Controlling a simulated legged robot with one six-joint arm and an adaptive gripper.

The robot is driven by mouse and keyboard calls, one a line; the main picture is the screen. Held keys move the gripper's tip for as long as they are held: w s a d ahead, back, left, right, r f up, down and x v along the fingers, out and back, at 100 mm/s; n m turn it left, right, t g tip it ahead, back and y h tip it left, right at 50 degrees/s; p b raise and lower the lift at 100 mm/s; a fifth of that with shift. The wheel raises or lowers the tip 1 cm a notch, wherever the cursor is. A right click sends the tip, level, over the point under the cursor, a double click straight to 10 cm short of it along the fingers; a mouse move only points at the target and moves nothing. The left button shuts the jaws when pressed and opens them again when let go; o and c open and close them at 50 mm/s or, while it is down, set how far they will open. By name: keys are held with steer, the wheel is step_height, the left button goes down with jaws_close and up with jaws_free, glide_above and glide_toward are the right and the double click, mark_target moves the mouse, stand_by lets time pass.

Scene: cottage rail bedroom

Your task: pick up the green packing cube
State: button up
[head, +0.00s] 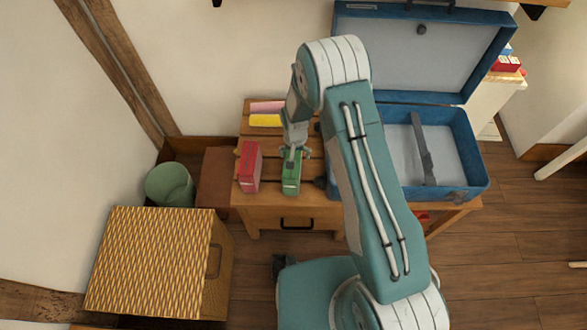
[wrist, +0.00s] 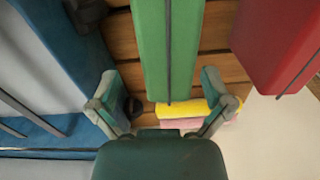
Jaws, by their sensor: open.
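The green packing cube (head: 291,178) stands on the slatted wooden table, between the red packing cube and the blue suitcase. In the wrist view the green cube (wrist: 168,45) runs from the top edge down toward the space between my fingers. My gripper (head: 295,152) is over the far end of the green cube in the head view. In the wrist view my gripper (wrist: 163,97) is open, with one finger on each side of the green cube's line. No contact with the cube can be made out.
The red cube (head: 249,166) stands left of the green one. Yellow (head: 265,120) and pink (head: 267,106) items lie behind. The open blue suitcase (head: 478,160) is on the right. A wicker hamper (head: 150,260) and a green bin (head: 170,186) stand on the floor at left.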

steer(key=f, duration=0.5)
steer(key=shift+s+a+f, duration=0.1)
steer(key=shift+a+f, duration=0.05)
steer(key=shift+a, duration=0.15)
steer(key=shift+a, duration=0.1)
steer(key=c, duration=1.1)
steer(key=shift+a, duration=0.15)
